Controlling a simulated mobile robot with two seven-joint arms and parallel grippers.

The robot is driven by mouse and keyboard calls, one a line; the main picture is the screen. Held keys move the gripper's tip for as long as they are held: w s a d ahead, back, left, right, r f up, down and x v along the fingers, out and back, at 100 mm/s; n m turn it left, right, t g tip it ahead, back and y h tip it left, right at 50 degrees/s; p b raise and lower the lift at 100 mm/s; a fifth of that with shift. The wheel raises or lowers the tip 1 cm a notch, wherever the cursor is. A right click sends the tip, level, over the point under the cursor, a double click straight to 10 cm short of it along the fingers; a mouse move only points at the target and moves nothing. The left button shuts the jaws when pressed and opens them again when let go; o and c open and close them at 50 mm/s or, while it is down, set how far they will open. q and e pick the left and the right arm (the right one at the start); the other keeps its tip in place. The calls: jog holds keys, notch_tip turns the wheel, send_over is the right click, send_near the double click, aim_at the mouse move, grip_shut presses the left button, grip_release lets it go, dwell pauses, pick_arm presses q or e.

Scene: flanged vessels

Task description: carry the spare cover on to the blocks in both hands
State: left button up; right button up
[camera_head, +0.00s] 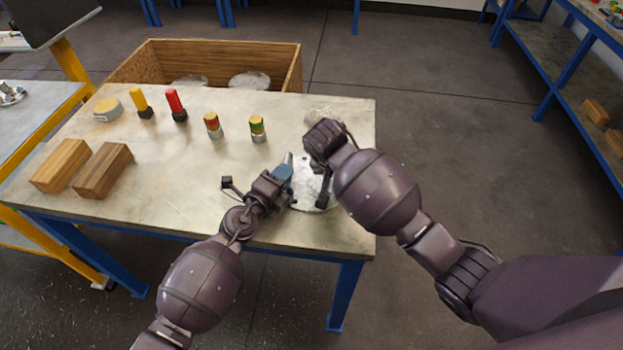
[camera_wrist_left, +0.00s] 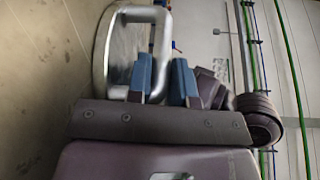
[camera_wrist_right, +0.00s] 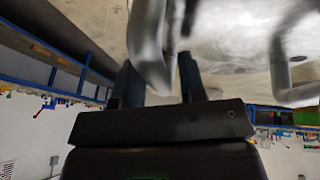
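The spare cover (camera_head: 308,198) is a pale metal disc at the table's right end, partly hidden by my grippers. Its handles show as a metal loop in the left wrist view (camera_wrist_left: 118,50) and a blurred bar in the right wrist view (camera_wrist_right: 148,45). My left gripper (camera_head: 288,165) has its blue fingers close on both sides of one handle bar, with little or no gap. My right gripper (camera_head: 318,178) has its fingers either side of the other handle, with a gap beside the bar. Two wooden blocks (camera_head: 60,165) (camera_head: 104,170) lie side by side at the table's left end, empty on top.
A yellow-topped disc (camera_head: 107,109), a yellow tool (camera_head: 142,103), a red tool (camera_head: 176,105) and two small banded cylinders (camera_head: 213,126) (camera_head: 258,129) stand along the back. A wooden crate (camera_head: 215,50) is behind the table. The tabletop's middle (camera_head: 185,190) is clear.

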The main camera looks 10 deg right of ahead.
pick_arm(q)
jog(key=shift+c, duration=1.2)
pick_arm(e)
jog(key=shift+c, duration=1.2)
pick_arm(q)
grip_shut()
pick_arm(e)
grip_shut()
pick_arm(q)
jog(key=shift+w+r, duration=0.1)
jog(key=shift+r, duration=0.15)
pick_arm(e)
jog(key=shift+w+r, duration=0.15)
jog(key=shift+r, duration=0.15)
